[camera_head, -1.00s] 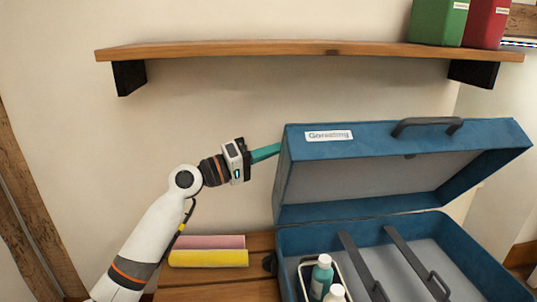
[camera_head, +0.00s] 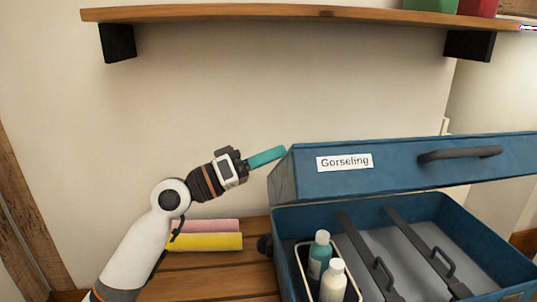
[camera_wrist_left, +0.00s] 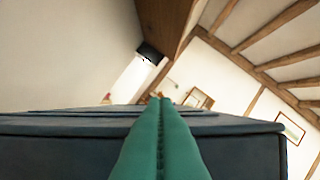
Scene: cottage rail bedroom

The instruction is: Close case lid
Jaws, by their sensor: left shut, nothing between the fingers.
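The blue case stands open on the wooden surface in the head view, its base (camera_head: 450,212) at the right. Its lid (camera_head: 400,182) is tilted forward above the base, part-way down, with a grey handle (camera_head: 460,154) and a label reading "Gorseling" (camera_head: 344,162). My left gripper (camera_head: 284,151) has teal fingers, shut and empty, at the left upper corner of the lid. In the left wrist view the shut fingers (camera_wrist_left: 160,140) lie across the dark blue lid (camera_wrist_left: 240,145); whether they touch it is hard to tell. My right gripper is not in view.
Pink (camera_head: 205,226) and yellow (camera_head: 212,242) rolls lie left of the case. A wooden shelf (camera_head: 290,14) runs above.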

